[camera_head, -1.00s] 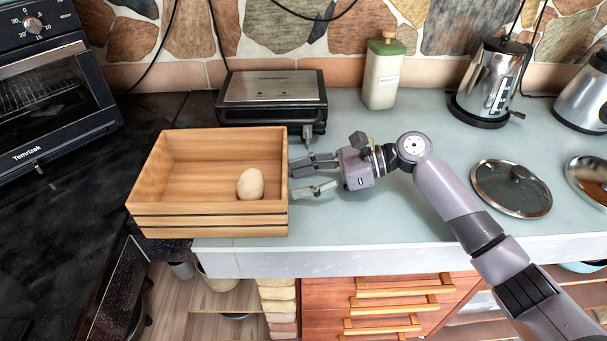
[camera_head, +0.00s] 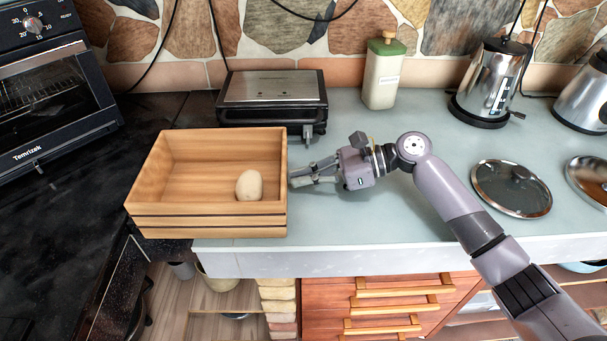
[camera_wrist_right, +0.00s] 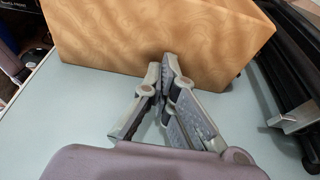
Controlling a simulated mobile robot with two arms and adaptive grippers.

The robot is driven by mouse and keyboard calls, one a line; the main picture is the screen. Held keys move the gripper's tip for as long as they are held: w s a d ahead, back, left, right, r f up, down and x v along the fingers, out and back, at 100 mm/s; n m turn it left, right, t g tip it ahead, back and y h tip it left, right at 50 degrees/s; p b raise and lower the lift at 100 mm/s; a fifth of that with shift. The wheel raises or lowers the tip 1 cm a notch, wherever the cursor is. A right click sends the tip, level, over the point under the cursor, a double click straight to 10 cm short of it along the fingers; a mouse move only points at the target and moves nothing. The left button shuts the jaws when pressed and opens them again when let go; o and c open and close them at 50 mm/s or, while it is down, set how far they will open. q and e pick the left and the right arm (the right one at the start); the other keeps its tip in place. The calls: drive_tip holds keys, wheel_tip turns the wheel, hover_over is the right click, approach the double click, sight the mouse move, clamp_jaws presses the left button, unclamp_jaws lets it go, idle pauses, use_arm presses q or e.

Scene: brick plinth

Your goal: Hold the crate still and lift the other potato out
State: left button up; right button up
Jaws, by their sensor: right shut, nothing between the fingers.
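A wooden crate (camera_head: 210,222) stands at the left end of the pale counter, partly over the dark worktop beside it. One pale potato (camera_head: 249,185) lies inside it, near the front right. My right gripper (camera_head: 294,176) is shut and empty just outside the crate's right wall, at the fingertips close to or touching it. In the right wrist view the shut fingers (camera_wrist_right: 168,62) point at the crate's wooden side (camera_wrist_right: 150,30). Whether they touch the wall is hard to tell. My left gripper is not in view.
A black grill (camera_head: 272,95) stands behind the crate. A green-topped canister (camera_head: 382,75), a kettle (camera_head: 490,85) and a glass lid (camera_head: 511,188) are further right. An oven (camera_head: 55,85) is at the left.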

drive_tip(key=o, duration=1.6)
drive_tip(key=shift+c, duration=0.2)
